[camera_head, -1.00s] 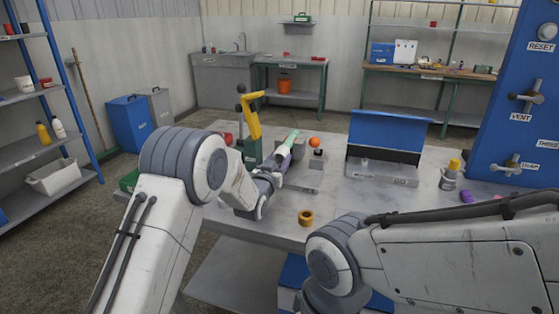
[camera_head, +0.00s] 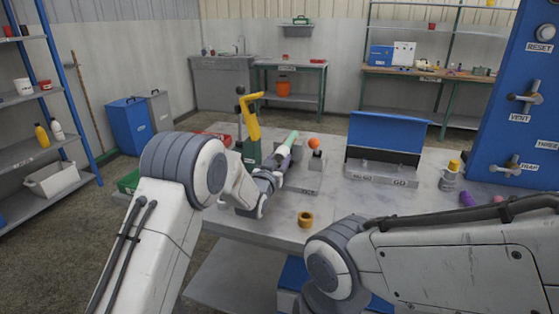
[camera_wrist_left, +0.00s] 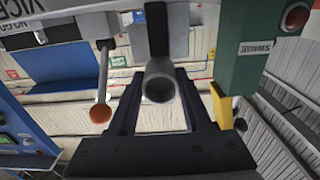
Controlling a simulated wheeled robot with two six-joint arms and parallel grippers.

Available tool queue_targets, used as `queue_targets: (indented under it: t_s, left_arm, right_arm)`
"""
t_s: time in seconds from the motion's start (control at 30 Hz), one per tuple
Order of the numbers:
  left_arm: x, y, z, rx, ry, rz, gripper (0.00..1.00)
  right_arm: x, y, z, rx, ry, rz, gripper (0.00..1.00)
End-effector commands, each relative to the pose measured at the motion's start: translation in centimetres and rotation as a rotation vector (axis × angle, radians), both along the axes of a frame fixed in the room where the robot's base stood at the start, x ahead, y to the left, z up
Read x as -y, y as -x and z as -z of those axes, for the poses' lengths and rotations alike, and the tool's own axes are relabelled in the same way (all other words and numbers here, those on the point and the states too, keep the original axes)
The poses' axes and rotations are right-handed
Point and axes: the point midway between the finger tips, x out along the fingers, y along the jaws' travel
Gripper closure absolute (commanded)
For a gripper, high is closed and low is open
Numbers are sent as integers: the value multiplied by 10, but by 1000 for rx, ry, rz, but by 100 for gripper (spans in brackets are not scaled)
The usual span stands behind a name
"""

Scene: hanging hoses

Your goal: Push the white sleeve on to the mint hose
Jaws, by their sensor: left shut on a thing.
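The mint hose (camera_head: 292,137) shows as a short pale green length above the bench in the head view, pointing up and away. The white sleeve (camera_head: 283,151) sits at its near end, in line with it. How far the sleeve is over the hose cannot be told. My left gripper (camera_head: 276,164) is shut on the sleeve. In the left wrist view the sleeve (camera_wrist_left: 160,84) shows its open round end between the fingers (camera_wrist_left: 160,104); the mint hose is not discernible there. My right gripper is out of view; only its arm shows at lower right.
A green SWAGE tool (camera_head: 250,150) with a yellow handle (camera_head: 250,118) stands just left of the hose. An orange ball (camera_head: 314,143) is close on the right. A blue-backed tray (camera_head: 385,138) stands farther right.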

Motion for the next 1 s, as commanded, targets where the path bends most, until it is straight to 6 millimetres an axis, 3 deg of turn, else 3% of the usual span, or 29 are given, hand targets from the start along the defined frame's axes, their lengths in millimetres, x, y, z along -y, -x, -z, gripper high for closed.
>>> queue_targets:
  t_s: [0.67, 0.7, 0.77, 1.0]
  left_arm:
    - [4, -8, -1, 3, 1, 1, 100]
    - [4, -8, -1, 3, 1, 1, 39]
    - [4, -8, -1, 3, 1, 1, 16]
    - [2, -8, -1, 1, 0, -1, 16]
  right_arm:
    - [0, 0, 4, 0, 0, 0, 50]
    - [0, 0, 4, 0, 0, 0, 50]
    - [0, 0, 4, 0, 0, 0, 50]
    - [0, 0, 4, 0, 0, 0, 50]
